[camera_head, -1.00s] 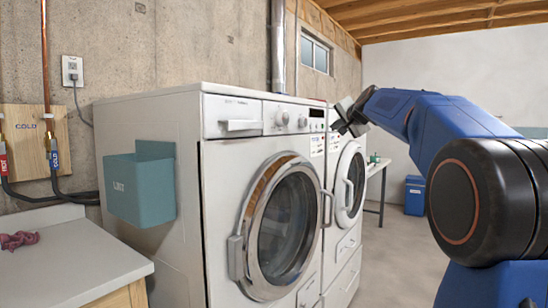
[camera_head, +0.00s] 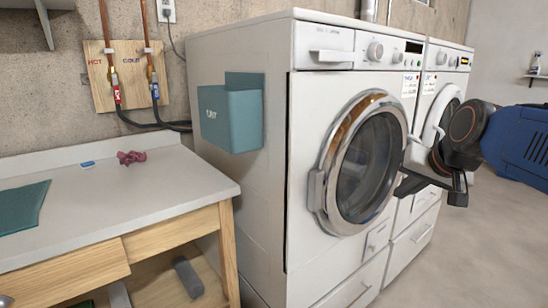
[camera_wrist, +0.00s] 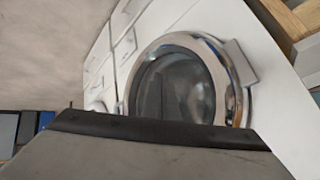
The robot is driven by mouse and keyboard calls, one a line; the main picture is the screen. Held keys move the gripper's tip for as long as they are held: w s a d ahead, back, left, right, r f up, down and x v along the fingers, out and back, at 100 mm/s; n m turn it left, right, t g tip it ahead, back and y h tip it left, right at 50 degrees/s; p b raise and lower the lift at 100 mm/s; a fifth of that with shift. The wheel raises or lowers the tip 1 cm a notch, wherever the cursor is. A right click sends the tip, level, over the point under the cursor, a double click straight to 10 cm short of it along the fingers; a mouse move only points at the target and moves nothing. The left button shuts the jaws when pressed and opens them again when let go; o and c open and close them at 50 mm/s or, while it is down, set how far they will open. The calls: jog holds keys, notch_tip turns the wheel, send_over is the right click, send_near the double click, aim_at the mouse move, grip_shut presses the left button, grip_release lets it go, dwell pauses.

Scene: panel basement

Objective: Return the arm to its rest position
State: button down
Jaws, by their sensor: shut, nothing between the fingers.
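My blue arm (camera_head: 520,145) reaches in from the right in the head view. My gripper (camera_head: 420,182) hangs in front of the washers, near the right edge of the front washer's round door, and overlaps the second machine in the picture. It is shut and holds nothing. In the wrist view a grey and black part of my gripper (camera_wrist: 150,150) fills the bottom, with the round washer door (camera_wrist: 185,80) behind it. I cannot tell the exact gap between my gripper and the machines.
The front white washer (camera_head: 330,55) and a second machine (camera_head: 455,60) stand side by side. A teal lint bin (camera_head: 232,115) hangs on the washer's side. A counter (camera_head: 110,205) with a pink cloth (camera_head: 131,157) is at left. Bare floor (camera_head: 490,245) lies at right.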

jog(key=s+a+f+n+g, duration=0.1)
jog(key=s+f+n+g, duration=0.2)
jog(key=s+f, duration=1.5)
jog(key=shift+s+a+f+n+g+h, duration=0.3)
jog(key=shift+s+a+n+h, duration=0.1)
jog(key=shift+s+n, duration=0.3)
jog(key=shift+r, duration=0.1)
